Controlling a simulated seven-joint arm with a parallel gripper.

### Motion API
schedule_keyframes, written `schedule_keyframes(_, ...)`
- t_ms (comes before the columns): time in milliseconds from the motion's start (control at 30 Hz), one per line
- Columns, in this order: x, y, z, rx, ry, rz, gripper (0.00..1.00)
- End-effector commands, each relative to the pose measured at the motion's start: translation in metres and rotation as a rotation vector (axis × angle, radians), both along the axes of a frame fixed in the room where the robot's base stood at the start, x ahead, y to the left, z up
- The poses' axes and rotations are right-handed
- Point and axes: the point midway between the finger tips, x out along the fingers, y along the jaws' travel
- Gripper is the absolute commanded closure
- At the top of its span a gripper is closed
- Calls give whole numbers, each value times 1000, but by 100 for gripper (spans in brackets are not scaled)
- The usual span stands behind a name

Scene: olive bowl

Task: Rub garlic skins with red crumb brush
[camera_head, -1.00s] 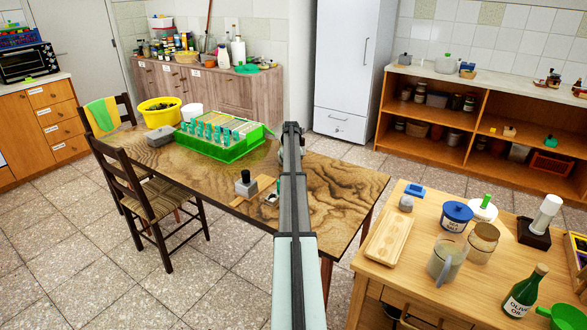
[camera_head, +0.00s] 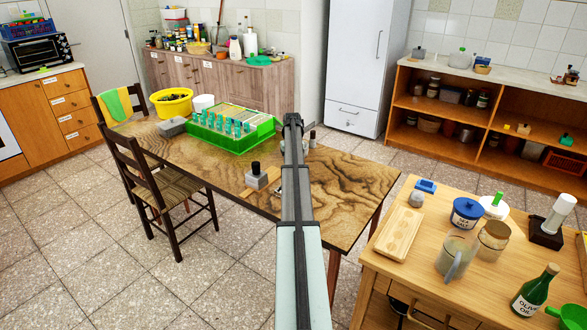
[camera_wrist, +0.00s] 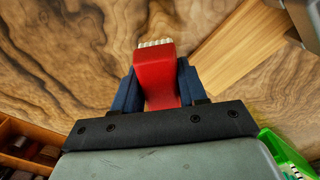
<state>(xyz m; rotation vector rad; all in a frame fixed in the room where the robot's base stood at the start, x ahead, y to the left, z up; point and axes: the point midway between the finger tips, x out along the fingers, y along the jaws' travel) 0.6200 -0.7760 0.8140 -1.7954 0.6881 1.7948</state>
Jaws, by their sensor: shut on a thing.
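In the wrist view my gripper (camera_wrist: 157,82) is shut on the red crumb brush (camera_wrist: 155,68), between its two dark blue fingers. The brush's pale bristles show at its far end, above the dark-grained table (camera_wrist: 70,50). In the head view my arm stretches over the same table (camera_head: 345,190) and hides the gripper and brush. I cannot make out garlic skins in either view.
A light wooden board (camera_wrist: 240,45) lies right of the brush in the wrist view. In the head view a grey block with a black knob (camera_head: 256,180) and a green rack (camera_head: 232,135) stand left of my arm. The table's right part is clear.

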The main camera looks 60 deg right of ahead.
Motion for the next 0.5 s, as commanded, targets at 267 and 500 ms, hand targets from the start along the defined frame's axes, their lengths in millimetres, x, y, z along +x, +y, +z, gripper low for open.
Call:
schedule_keyframes(267,0,0,26,0,0,0,87)
schedule_keyframes(500,0,-1,47,-1,-1,0,87)
